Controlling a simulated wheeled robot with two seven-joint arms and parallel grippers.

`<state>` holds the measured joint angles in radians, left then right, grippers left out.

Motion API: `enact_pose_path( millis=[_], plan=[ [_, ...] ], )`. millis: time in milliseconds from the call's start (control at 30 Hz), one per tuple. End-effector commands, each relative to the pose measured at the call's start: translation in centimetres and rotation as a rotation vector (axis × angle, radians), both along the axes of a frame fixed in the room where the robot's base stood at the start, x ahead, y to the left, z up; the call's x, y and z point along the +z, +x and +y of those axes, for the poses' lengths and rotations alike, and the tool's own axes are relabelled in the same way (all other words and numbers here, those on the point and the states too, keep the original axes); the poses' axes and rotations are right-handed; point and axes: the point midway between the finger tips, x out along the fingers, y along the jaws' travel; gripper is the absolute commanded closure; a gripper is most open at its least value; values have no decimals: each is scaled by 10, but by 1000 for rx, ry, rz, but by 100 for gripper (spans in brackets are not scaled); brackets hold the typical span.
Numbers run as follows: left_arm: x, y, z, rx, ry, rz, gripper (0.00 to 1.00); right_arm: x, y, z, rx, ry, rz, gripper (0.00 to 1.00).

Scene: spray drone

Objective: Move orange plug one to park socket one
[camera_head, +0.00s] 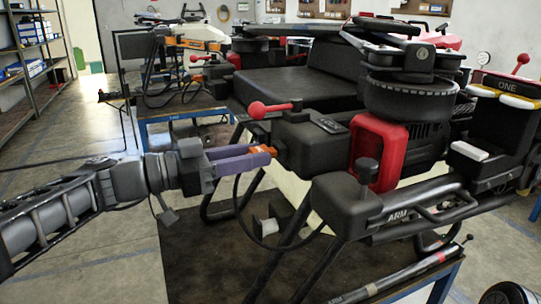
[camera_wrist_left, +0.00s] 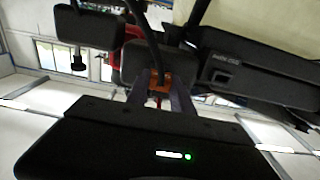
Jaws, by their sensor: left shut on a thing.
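My left gripper (camera_head: 262,155) reaches in from the left with purple fingers shut on the orange plug (camera_head: 264,151). In the left wrist view the plug (camera_wrist_left: 160,80) sits between the fingertips of my left gripper (camera_wrist_left: 158,92), with a black cable running from it. The plug is close to the dark side housing (camera_head: 300,143) of the drone; I cannot tell whether they touch. In the wrist view a black block (camera_wrist_left: 226,62) carries small white lettering, too small to read surely, and a square socket opening. My right gripper is not in view.
A red-knobbed lever (camera_head: 270,108) stands just above the plug. The black drone fills the right, with a red frame (camera_head: 376,150) and folded arm tubes. A black cable (camera_head: 240,205) loops below. A second drone on a blue-framed table stands behind. Floor at left is clear.

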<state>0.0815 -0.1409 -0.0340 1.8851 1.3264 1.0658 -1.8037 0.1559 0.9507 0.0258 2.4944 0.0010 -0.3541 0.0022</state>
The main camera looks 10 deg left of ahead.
Motion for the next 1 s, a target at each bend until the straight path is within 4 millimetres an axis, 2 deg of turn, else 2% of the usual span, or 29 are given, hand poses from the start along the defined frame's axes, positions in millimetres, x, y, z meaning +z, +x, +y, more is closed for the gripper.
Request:
enact_pose_path(
  millis=[1000],
  plan=[
    [-1, -22, 35, 2, 0, 0, 100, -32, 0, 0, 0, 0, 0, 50]
  ],
)
